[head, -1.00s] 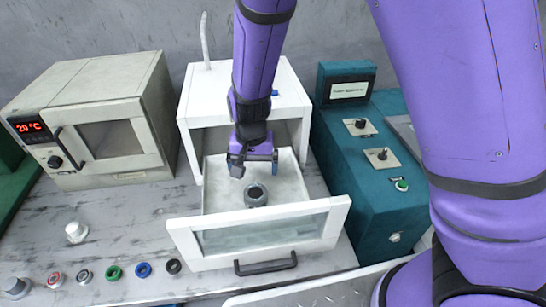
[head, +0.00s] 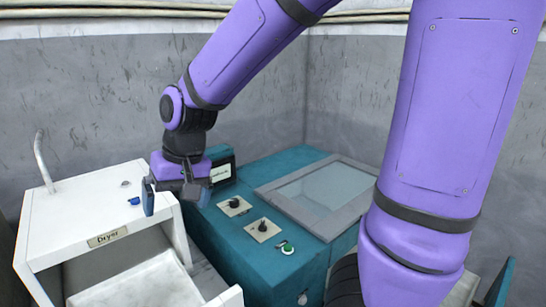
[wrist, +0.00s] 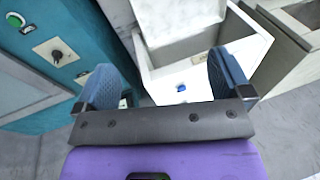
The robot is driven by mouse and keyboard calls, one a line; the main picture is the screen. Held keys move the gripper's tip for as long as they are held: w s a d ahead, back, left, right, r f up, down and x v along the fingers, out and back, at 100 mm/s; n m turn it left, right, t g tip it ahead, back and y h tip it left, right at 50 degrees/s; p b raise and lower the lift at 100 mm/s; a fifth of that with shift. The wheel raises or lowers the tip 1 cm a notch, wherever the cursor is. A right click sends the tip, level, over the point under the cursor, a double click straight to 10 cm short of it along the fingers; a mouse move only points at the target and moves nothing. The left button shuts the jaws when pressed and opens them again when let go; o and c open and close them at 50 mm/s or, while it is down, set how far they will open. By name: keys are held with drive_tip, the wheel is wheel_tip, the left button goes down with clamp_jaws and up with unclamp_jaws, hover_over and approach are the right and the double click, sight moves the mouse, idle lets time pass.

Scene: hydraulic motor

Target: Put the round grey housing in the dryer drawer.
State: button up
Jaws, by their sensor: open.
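The white dryer (head: 88,207) stands at the left in the head view, its name label on the front. Its drawer (head: 140,285) is pulled out at the bottom edge, only partly in view. The round grey housing is in neither current view; a second ago a round grey part sat in the open drawer. My gripper (head: 172,195) is open and empty, raised near the right side of the dryer top. In the wrist view my gripper (wrist: 167,82) has its fingers wide apart, with the dryer top (wrist: 205,82) and its blue knob showing between them.
The teal control box (head: 230,245), with two switches, a green button and a glazed panel (head: 325,190), stands right of the dryer. A bent pipe (head: 43,160) rises from the dryer top. Grey walls stand close behind.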

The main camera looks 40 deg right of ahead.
drive_tip(key=s+d+r+n+t+h, duration=0.1)
drive_tip(key=s+d+r+t+h, duration=0.1)
drive_tip(key=s+d+r, duration=0.8)
drive_tip(key=s+d+t, duration=0.1)
drive_tip(key=s, duration=0.3)
drive_tip(key=shift+s+d+t+h, duration=0.2)
drive_tip(key=shift+d+t+h, duration=0.05)
drive_tip(key=shift+t+h, duration=0.05)
idle(0.5)
